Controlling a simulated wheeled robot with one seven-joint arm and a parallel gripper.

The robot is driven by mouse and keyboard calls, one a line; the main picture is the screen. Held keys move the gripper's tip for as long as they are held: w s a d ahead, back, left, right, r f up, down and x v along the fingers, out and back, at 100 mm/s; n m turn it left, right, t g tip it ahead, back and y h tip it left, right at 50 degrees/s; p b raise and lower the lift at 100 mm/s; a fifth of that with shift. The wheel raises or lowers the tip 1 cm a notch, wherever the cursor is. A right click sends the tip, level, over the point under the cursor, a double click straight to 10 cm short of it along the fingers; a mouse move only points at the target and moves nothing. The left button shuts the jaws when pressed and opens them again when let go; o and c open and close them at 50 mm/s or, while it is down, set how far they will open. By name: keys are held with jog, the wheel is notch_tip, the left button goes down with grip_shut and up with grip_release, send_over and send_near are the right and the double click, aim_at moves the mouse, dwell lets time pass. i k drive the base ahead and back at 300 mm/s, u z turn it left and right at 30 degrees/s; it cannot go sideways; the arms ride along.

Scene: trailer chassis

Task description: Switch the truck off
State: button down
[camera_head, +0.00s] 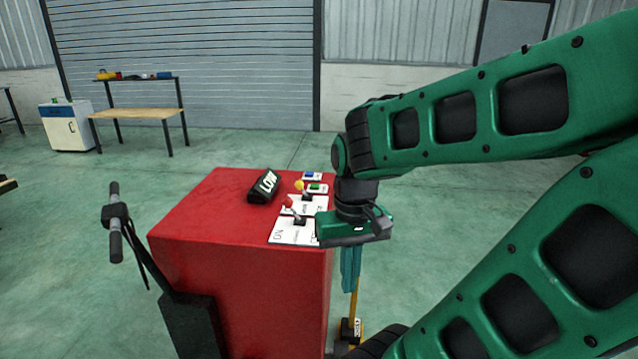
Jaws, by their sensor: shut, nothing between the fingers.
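The truck's red body (215,215) stands in the middle of the head view, with a black handle (115,222) at its left. On its top right edge are white switch plates. The nearest plate (288,236) carries letters that seem to read "ON" and a lever with a red knob (289,202). Behind it, a second plate carries a lever with a yellow knob (299,185). A green button (314,187) and a blue button (311,175) lie further back. My gripper (350,285) is shut and empty, pointing down just right of the nearest plate, whose right part it hides.
A black display reading "LOW" (264,186) sits on the red top. A yellow post (354,305) stands behind my gripper. A workbench (133,113) and a white cabinet (66,126) stand far back left. The floor left of the truck is clear.

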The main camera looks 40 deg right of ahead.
aim_at(299, 185)
jog(key=z, duration=0.15)
jog(key=i, duration=1)
jog(key=u, duration=0.1)
